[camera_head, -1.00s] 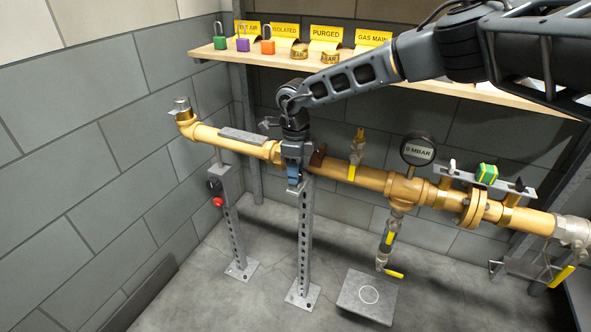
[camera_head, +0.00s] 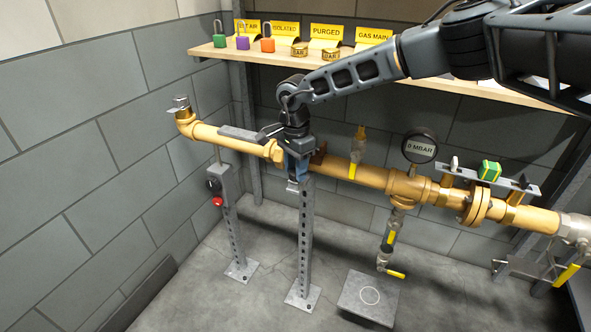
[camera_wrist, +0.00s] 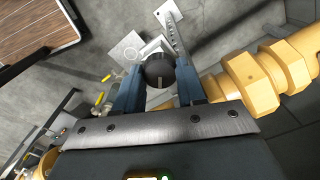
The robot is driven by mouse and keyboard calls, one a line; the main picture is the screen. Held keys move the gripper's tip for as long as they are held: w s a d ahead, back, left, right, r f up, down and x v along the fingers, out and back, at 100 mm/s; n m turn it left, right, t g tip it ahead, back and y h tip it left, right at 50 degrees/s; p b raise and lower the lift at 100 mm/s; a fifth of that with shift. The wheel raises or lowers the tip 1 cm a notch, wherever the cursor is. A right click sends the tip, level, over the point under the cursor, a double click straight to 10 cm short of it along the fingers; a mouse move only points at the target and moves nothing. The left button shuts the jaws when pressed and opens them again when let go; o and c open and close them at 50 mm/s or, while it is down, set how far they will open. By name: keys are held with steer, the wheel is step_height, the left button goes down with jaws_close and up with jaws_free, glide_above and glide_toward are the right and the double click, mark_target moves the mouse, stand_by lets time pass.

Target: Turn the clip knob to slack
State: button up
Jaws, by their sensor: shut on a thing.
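The clip knob (camera_wrist: 159,72) is a dark round knob with a pale line mark, seen in the wrist view between my gripper's two blue fingers. My gripper (camera_wrist: 158,84) is shut on it. In the head view my gripper (camera_head: 298,168) points down at the brass pipe (camera_head: 225,137), at the top of the slotted grey post (camera_head: 304,235). The knob is hidden there behind my gripper and wrist. The pale mark runs roughly toward my palm in the wrist view.
A pressure gauge (camera_head: 419,148) reading 0 MBAR and yellow-handled valves stand along the pipe to the right. A wooden shelf (camera_head: 205,51) with padlocks and yellow signs lies behind. A control box with a red button (camera_head: 217,201) stands left.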

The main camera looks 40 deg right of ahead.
steer(key=n+b, duration=0.1)
steer(key=n, duration=0.3)
steer(key=shift+n, duration=0.3)
steer(key=shift+n+b, duration=0.4)
steer(key=shift+n, duration=1)
steer(key=o, duration=1.1)
steer(key=shift+c, duration=0.2)
step_height(320, 180, up, 8)
steer(key=shift+f, duration=0.1)
